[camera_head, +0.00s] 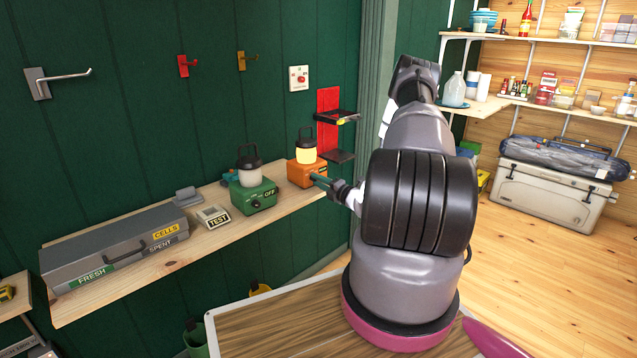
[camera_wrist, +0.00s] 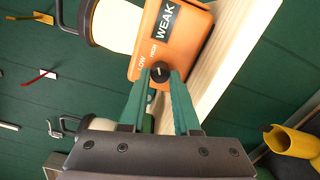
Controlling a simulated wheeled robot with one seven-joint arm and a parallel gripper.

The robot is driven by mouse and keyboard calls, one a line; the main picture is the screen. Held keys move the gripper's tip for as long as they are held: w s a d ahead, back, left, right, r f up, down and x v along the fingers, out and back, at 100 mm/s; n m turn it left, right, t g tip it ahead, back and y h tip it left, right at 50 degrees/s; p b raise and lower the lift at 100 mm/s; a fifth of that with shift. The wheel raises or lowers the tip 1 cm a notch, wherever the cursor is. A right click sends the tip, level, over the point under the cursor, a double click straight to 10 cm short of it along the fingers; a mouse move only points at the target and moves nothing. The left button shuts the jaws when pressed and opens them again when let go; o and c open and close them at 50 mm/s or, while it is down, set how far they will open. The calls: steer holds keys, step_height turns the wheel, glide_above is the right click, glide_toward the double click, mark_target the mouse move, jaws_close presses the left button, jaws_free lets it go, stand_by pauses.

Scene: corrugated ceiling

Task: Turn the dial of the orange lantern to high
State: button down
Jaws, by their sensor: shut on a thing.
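The orange lantern (camera_head: 301,175) stands on the wooden shelf, its lamp glowing pale yellow. In the wrist view its orange front (camera_wrist: 190,58) shows a dark label reading "WEAK" and the word "LOW", with a second, smaller marking that I cannot read surely. The small black dial (camera_wrist: 160,70) has a light pointer mark whose exact setting is hard to tell. My gripper (camera_wrist: 162,77) has its green fingertips on both sides of the dial, shut on it. In the head view my gripper (camera_head: 317,179) reaches the lantern's front from the right, hiding the dial.
A green lantern (camera_head: 262,197) marked "OFF" stands just left on the same shelf (camera_head: 160,262). A small "TEST" box (camera_head: 212,217) and a grey cell case (camera_head: 115,245) lie further left. A red wall bracket (camera_head: 327,103) with dark ledges is behind the orange lantern.

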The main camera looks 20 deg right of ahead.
steer(key=c, duration=0.6)
jaws_free()
steer(key=shift+c, duration=0.2)
steer(key=v, duration=1)
steer(key=shift+s, duration=0.4)
steer(key=shift+d, duration=0.15)
